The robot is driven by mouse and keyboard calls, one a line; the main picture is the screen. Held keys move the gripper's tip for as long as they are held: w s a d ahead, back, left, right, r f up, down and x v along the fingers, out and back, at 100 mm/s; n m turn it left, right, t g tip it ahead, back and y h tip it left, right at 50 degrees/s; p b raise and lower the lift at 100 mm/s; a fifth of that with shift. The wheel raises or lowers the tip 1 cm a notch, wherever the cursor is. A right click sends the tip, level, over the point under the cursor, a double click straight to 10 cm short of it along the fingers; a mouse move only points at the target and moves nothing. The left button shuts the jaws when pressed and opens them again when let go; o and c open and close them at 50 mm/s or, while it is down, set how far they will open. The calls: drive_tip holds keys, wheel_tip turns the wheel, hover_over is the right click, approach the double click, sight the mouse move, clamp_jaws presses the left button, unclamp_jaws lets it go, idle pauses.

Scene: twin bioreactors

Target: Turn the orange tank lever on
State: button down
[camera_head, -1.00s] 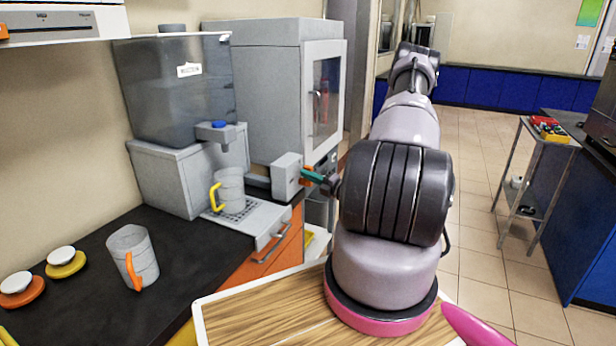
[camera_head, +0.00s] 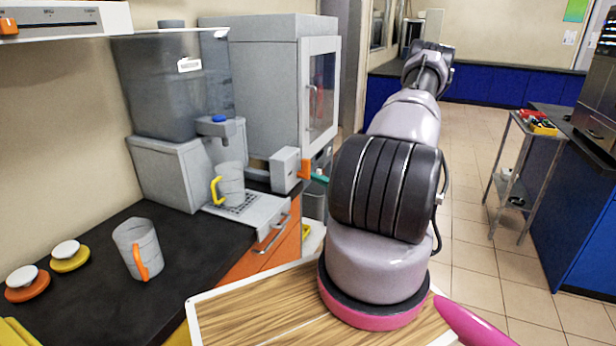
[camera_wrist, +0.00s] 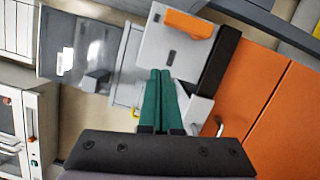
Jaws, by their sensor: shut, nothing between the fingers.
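The orange lever (camera_head: 304,169) sits on the right face of a small grey box (camera_head: 285,170) beside the tank machine. In the wrist view the orange lever (camera_wrist: 188,24) lies across the upper part of the pale box face, above a small dark slot. My gripper (camera_wrist: 160,72) has two green fingers pressed together with nothing between them. Their tips are just below the slot in the picture, apart from the lever. In the head view my gripper (camera_head: 321,178) shows only as a green tip right of the lever; my arm hides the rest.
The grey translucent tank (camera_head: 175,90) stands on a pale base with a blue-topped tap. A cup with a yellow handle (camera_head: 230,183) stands on the drip tray. A cup with an orange handle (camera_head: 138,250) is on the dark counter. A grey glass-doored cabinet (camera_head: 265,85) stands behind.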

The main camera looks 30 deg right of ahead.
drive_tip(key=shift+v, duration=1.45)
drive_tip(key=shift+r, duration=0.15)
drive_tip(key=s+a+r+n+g+y, duration=0.2)
drive_tip(key=a+r+n+g+y, duration=0.1)
drive_tip(key=a+r+n+g, duration=0.55)
drive_tip(key=s+a+r+n+g+y, duration=0.2)
drive_tip(key=a+r+n+g, duration=0.4)
drive_tip(key=a+r+n, duration=0.6)
drive_tip(key=s+r+n+t+h, duration=0.4)
drive_tip(key=s+r+n+h, duration=0.6)
drive_tip(key=s+r+n, duration=0.4)
wheel_tip(320, 180, up, 4)
drive_tip(key=n, duration=0.8)
drive_tip(key=shift+t+h, duration=0.3)
drive_tip(key=shift+t, duration=0.05)
